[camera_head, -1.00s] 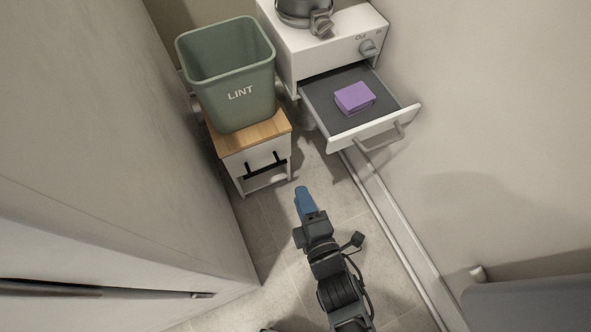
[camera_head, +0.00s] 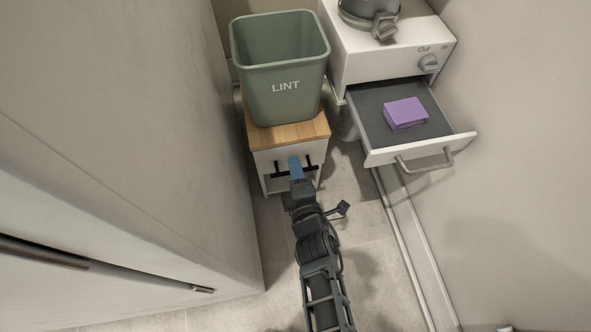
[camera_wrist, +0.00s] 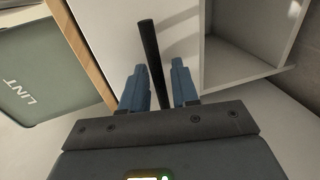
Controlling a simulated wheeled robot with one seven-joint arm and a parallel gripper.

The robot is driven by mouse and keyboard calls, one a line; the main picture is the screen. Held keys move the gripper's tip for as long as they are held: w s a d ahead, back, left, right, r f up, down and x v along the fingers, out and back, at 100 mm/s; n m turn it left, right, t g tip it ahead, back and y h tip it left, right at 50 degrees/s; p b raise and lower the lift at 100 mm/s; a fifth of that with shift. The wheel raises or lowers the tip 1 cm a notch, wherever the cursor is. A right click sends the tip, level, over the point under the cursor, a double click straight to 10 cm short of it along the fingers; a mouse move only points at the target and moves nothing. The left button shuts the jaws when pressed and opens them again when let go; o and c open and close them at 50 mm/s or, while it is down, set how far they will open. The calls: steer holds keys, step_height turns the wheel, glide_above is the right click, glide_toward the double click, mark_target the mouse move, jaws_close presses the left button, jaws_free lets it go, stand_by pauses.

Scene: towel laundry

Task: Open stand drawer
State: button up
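The small white stand with a wooden top (camera_head: 288,135) stands on the floor beside the white cabinet. Its drawer front (camera_head: 268,158) carries a black bar handle (camera_head: 310,169) and looks closed. My gripper (camera_head: 295,163) is at the handle and hides part of it. In the wrist view, the two blue fingers of my gripper (camera_wrist: 160,86) are apart, and the black handle (camera_wrist: 150,45) runs between them with a gap on each side. The stand's open lower compartment (camera_wrist: 245,65) shows to the right there.
A green LINT bin (camera_head: 285,88) sits on the stand. To the right, a white cabinet's drawer (camera_head: 385,158) is pulled out, with a purple block (camera_head: 405,113) inside. A large pale surface (camera_head: 130,120) is close on the left.

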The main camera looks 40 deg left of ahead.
jaws_close()
stand_by(0.3)
stand_by(0.3)
